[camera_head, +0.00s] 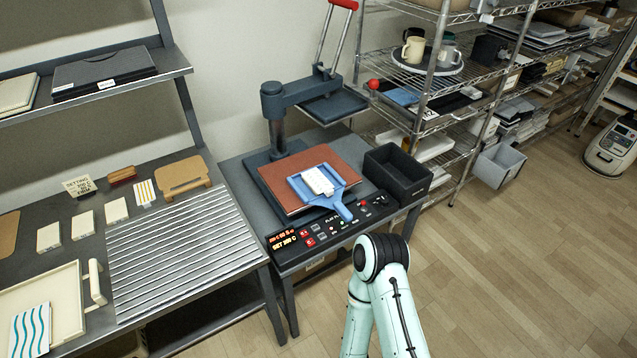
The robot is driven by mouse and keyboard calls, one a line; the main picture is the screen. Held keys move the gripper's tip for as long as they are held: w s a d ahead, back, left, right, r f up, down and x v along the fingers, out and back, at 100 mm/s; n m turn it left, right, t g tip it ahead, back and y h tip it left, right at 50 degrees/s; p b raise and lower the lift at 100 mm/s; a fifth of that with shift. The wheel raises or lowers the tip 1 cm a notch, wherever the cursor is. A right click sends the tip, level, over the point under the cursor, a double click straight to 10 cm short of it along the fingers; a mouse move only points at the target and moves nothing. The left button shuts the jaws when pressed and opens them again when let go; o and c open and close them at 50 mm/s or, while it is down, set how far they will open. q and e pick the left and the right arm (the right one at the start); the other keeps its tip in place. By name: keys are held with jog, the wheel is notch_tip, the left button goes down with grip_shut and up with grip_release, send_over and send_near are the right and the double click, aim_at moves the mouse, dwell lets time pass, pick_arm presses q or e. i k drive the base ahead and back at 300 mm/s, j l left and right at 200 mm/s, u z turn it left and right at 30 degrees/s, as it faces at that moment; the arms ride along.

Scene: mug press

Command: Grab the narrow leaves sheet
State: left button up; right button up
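I cannot make out a sheet with narrow leaves in the head view. A sheet with blue waves (30,331) lies on the cream tray (68,318) at the lower left. A small sheet with yellow stripes (145,192) stands near the back of the left bench, beside a reddish-brown block. Neither of my grippers is in view. One of my arms shows at the bottom centre, in front of the press table, with its hand end out of sight.
The press (272,108) stands on the middle table. A blue paddle (341,209) with a white object rests on its brown plate (277,180). A black bin (398,174) sits to the right. A ridged metal panel (180,250) covers part of the left bench. Mugs (413,48) stand on the wire shelves.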

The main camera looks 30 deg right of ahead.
aim_at(320, 182)
jog(key=l+u, duration=0.25)
jog(key=l, duration=0.4)
jog(key=k+l+u, duration=0.1)
jog(key=l+u, duration=0.2)
jog(key=l, duration=0.35)
